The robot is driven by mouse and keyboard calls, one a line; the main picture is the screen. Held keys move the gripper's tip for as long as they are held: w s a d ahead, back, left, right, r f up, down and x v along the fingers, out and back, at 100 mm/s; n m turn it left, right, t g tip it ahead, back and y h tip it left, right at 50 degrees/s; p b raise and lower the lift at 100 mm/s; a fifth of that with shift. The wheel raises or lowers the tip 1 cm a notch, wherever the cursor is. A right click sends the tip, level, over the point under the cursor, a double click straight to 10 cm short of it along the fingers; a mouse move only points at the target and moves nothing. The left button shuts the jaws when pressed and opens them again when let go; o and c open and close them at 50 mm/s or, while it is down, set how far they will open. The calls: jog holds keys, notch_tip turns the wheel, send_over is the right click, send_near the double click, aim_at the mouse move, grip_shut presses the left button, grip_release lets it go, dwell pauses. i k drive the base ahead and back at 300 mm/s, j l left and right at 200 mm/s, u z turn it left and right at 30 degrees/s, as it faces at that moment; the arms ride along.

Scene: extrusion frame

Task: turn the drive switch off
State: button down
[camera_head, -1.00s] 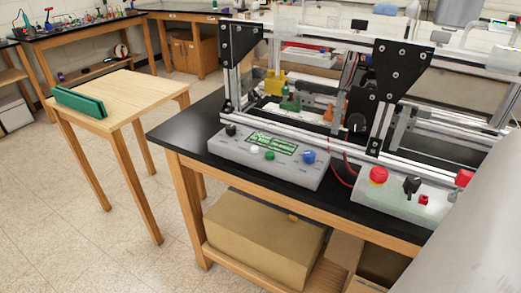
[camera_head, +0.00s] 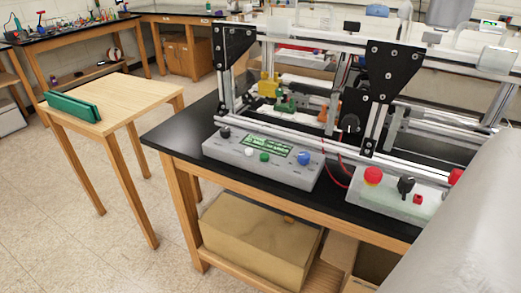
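A light grey control box (camera_head: 385,203) stands at the front right of the black bench, under the extrusion frame. On it are a red mushroom button (camera_head: 373,175), a black rotary switch (camera_head: 406,186), a small red button (camera_head: 418,199) and another red knob (camera_head: 455,177) at the right. The black switch looks like the drive switch, but I cannot read its label or setting. A second grey box (camera_head: 228,152) to the left has a green display, a black knob, a white and a green button and a blue knob. My gripper is out of view.
My grey arm link fills the lower right and hides part of the bench. The aluminium extrusion frame (camera_head: 300,137) with black brackets (camera_head: 388,75) rises behind the boxes. A wooden table (camera_head: 135,92) with a green object stands left. A cardboard box (camera_head: 255,240) sits below the bench.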

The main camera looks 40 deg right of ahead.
aim_at(406, 183)
jog(key=z, duration=2)
jog(key=k+l+u, duration=0.1)
jog(key=l+u, duration=0.15)
jog(key=u, duration=0.2)
jog(key=k+l+u, duration=0.15)
jog(key=u, duration=0.3)
jog(key=i+l, duration=0.15)
jog(key=l, duration=0.1)
